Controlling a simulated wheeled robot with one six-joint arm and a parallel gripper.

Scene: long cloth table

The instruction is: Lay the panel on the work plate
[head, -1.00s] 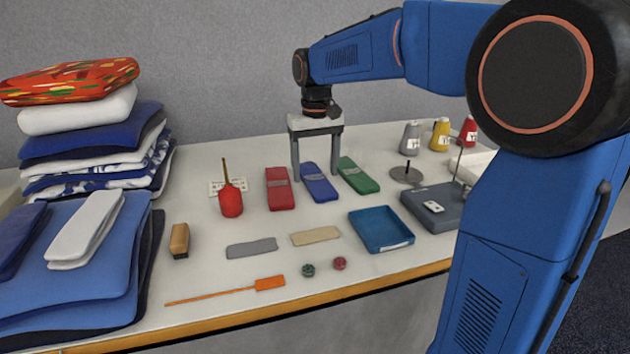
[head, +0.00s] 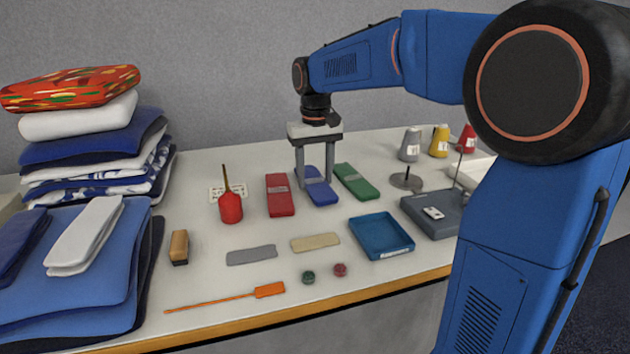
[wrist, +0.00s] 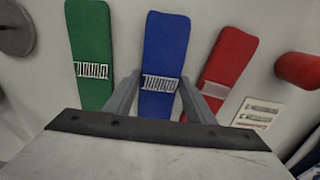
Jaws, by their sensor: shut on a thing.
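My gripper (head: 315,182) points down over the middle of the table, shut on the blue panel (head: 321,196), a long flat piece with a pale patterned band. In the wrist view my gripper's fingers (wrist: 160,83) lie on either side of the blue panel (wrist: 164,42), near its band. The panel appears to lie flat on the table; its near part is hidden behind the gripper body in the wrist view. A dark slate-coloured slab (head: 415,216) at the right, with a small white piece on it, may be the work plate; I cannot be sure.
A red panel (head: 279,203) and a green panel (head: 357,182) lie close on either side. A blue tray (head: 381,252), grey strip (head: 251,255) and beige strip (head: 316,243) lie nearer. Thread cones (head: 439,140) stand back right; folded cloths (head: 90,150) are stacked left.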

